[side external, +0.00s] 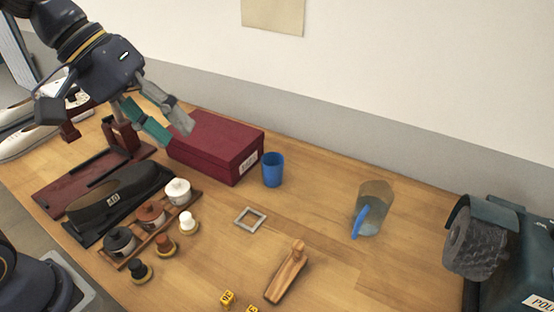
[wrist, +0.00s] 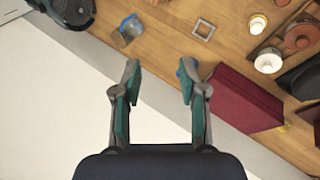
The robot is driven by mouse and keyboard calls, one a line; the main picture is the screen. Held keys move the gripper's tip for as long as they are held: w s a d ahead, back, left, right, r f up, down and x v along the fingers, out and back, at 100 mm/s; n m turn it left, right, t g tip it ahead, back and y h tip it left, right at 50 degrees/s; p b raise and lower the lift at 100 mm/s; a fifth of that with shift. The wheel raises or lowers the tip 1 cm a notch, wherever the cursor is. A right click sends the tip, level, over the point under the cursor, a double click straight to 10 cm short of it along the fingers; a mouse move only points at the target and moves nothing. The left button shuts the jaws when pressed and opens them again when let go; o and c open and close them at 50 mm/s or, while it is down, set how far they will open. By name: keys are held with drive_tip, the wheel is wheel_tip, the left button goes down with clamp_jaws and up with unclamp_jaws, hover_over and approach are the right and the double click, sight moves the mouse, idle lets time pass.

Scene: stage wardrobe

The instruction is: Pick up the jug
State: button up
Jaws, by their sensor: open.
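The jug (side external: 376,205) is clear with a blue handle. It stands upright on the right half of the table in the side view, and it shows small near the top of the wrist view (wrist: 128,32). My gripper (side external: 177,132) is open, with its fingers apart and nothing between them. It is above the red box at the back left, well away from the jug. In the wrist view my gripper (wrist: 160,68) points toward the table, with the jug beyond the left fingertip.
The red box (side external: 222,146) and a blue cup (side external: 273,170) lie between my gripper and the jug. A square frame (side external: 250,218) and wooden piece (side external: 287,272) are in front. A dark roller machine (side external: 478,243) stands at right. Table around the jug is clear.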

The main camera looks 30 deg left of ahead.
drive_tip(key=w+d+f+n+g+h, duration=0.2)
drive_tip(key=w+d+f+n+h, duration=0.15)
drive_tip(key=w+d, duration=0.45)
drive_tip(key=w+d+f+n+g+h, duration=0.3)
drive_tip(key=w+d+f+h, duration=0.2)
drive_tip(key=w+d, duration=0.35)
drive_tip(key=w+d+f+n+t+h, duration=0.25)
drive_tip(key=w+f+n, duration=0.3)
drive_tip(key=f, duration=0.45)
drive_tip(key=n+h, duration=0.2)
drive_tip(key=n, duration=0.1)
approach(355, 234)
drive_tip(key=d, duration=0.1)
drive_tip(key=w+d+r, duration=0.1)
drive_tip(key=shift+d, duration=0.35)
drive_tip(key=shift+s+d+f, duration=0.1)
drive_tip(key=shift+d+f, duration=0.05)
drive_tip(key=shift+d, duration=0.15)
drive_tip(key=d, duration=0.6)
drive_tip(key=shift+w+d+r, duration=0.25)
drive_tip(key=shift+w+d, duration=0.05)
drive_tip(key=shift+d, duration=0.05)
clamp_jaws()
